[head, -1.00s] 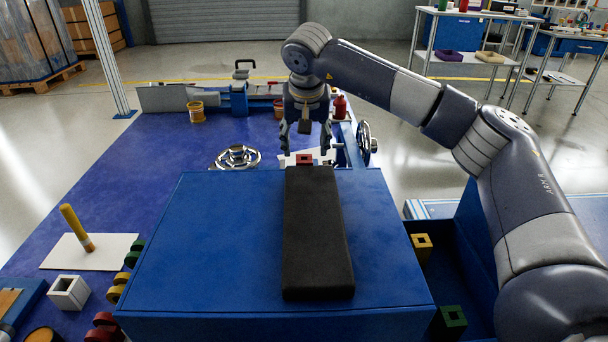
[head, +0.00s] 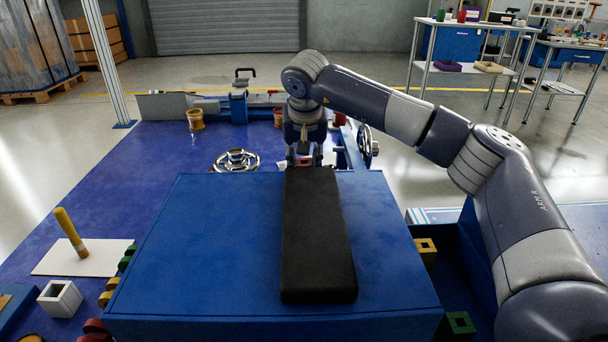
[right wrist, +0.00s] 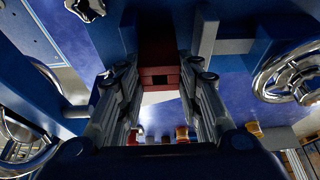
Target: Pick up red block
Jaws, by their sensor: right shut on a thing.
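The red block (head: 304,160) is at the far end of the black pad, mostly hidden by my right gripper (head: 304,161). The right gripper points down and is shut on the red block. I cannot tell whether the block is lifted off what is under it. My left gripper is not in view.
A black pad (head: 318,235) lies on a large blue box (head: 220,245). A handwheel (head: 236,161) stands left of the gripper, another (head: 366,146) right of it. Yellow (head: 425,251) and green (head: 459,327) blocks lie right.

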